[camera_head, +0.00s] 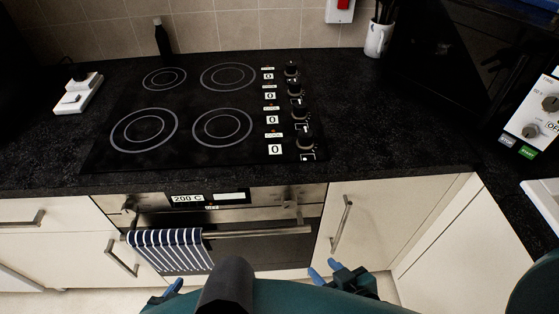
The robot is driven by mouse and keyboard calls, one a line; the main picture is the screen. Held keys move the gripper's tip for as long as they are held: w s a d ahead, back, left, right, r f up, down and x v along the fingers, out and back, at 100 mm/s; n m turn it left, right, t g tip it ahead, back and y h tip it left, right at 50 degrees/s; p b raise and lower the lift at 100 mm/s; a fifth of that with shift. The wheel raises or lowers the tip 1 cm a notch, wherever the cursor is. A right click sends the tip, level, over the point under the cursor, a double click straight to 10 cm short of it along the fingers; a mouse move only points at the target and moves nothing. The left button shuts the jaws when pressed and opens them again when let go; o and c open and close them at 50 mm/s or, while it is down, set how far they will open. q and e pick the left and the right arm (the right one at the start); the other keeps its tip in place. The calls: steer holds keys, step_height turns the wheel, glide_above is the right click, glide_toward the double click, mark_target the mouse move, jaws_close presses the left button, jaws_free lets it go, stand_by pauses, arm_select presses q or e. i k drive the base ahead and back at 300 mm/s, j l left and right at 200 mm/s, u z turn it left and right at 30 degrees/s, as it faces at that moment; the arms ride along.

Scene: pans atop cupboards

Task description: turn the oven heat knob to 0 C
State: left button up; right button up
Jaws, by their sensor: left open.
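The oven (260,213) is under the hob, its steel control panel at the top. A label reading "200 C" and a smaller "OFF" label are on the panel. One oven knob (129,206) is at the panel's left end and another knob (289,196) at its right. I cannot tell for certain which sets the heat. My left gripper (171,291) is low at the bottom edge, below the towel, open, mostly hidden by my body. My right gripper (327,270) is below the oven's right side, its blue fingertips apart and empty. Neither touches a knob.
A striped towel (172,250) hangs on the oven door handle (260,233). The black hob (184,120) has several knobs along its right side. A cupboard handle (341,224) sticks out right of the oven. The dark worktop (400,130) is clear at right.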

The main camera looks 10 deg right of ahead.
mark_target(289, 200)
steer(key=l+u, duration=0.35)
steer(key=k+l+u, duration=0.3)
steer(key=l+u, duration=0.35)
steer(key=k+l, duration=0.05)
steer(key=l, duration=0.05)
